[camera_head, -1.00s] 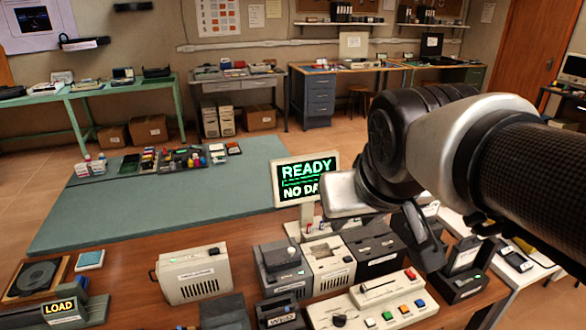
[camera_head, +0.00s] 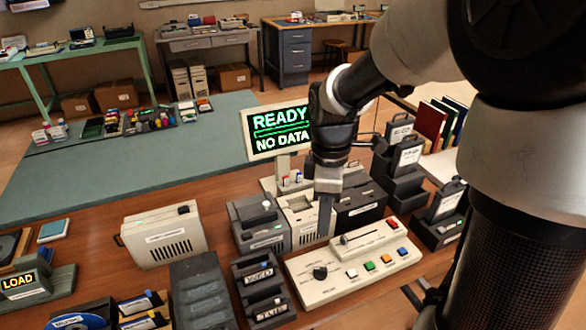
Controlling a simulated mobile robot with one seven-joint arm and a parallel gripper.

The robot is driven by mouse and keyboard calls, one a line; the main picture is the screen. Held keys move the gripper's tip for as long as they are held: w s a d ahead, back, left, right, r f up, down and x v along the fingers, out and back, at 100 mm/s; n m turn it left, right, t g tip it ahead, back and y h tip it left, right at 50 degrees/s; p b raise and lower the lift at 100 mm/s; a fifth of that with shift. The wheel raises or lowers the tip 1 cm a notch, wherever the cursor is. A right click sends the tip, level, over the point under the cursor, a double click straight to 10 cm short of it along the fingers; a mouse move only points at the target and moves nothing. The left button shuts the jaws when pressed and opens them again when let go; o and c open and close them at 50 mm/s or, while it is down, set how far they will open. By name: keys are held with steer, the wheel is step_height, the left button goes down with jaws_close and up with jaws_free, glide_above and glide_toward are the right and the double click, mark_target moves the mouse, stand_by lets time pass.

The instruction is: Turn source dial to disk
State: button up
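The cream control panel (camera_head: 330,292) sits on the wooden table and carries a round black dial (camera_head: 320,272) at its left front. Several coloured buttons lie to the right of the dial, and a slider is behind it. The dial's labels are too small to read. My gripper (camera_head: 325,225) points down, above and behind the dial and apart from it, near the cream slotted box. I see its fingers edge-on, so their gap is hidden. I see nothing held in it.
A monitor (camera_head: 278,130) reading "READY NO DATA" stands behind the panel. Grey, cream and black drive boxes (camera_head: 260,226) crowd the panel's back edge. Dark labelled holders (camera_head: 262,285) stand to its left. Black card stands (camera_head: 440,216) are at the right.

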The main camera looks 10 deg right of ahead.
mark_target(319, 268)
steer(key=f+b, duration=0.2)
steer(key=f, duration=0.6)
steer(key=f+b, duration=0.2)
steer(key=f, duration=0.7)
steer(key=shift+s+f, duration=0.2)
steer(key=shift+f, duration=0.05)
jaws_close()
